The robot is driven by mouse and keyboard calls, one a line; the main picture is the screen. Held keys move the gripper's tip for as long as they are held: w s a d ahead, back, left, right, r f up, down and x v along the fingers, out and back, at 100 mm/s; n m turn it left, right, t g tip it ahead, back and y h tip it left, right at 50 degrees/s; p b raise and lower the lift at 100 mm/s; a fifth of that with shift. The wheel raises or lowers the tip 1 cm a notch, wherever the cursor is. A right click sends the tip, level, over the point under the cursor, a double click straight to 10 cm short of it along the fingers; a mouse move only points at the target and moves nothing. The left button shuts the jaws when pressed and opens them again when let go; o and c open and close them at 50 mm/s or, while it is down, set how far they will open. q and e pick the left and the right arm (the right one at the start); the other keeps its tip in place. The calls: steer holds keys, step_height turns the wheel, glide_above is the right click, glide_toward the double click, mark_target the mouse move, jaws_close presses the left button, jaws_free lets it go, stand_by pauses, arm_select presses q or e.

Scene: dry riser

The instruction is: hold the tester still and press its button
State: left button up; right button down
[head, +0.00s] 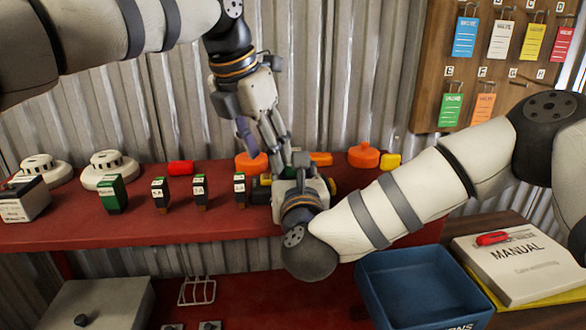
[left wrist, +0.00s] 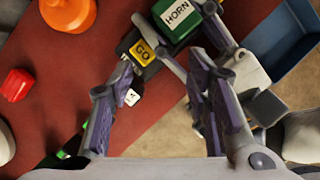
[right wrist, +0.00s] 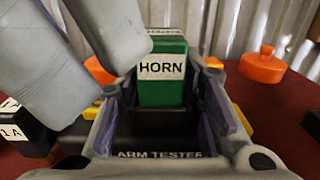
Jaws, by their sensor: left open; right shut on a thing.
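The tester is a dark box; its lettering "ARM TESTER" (right wrist: 160,155) shows in the right wrist view, with a green HORN block (right wrist: 162,88) standing at its far end. In the left wrist view the yellow GO button (left wrist: 143,52) is beside the green HORN block (left wrist: 178,16). My right gripper (head: 298,160) is shut on the tester, its fingers on either side in the right wrist view. My left gripper (head: 268,150) is open above the tester and points down, with the GO button just beyond its fingertips in the left wrist view. The grippers hide most of the tester in the head view.
On the red shelf (head: 60,232) stand a green block (head: 112,194), several black labelled blocks (head: 160,194), smoke detectors (head: 110,170) and orange caps (head: 364,156). A blue bin (head: 425,285) and a manual (head: 520,262) are at the front right. My two arms are close together.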

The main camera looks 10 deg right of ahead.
arm_select(q)
jaws_close()
stand_by(1.2)
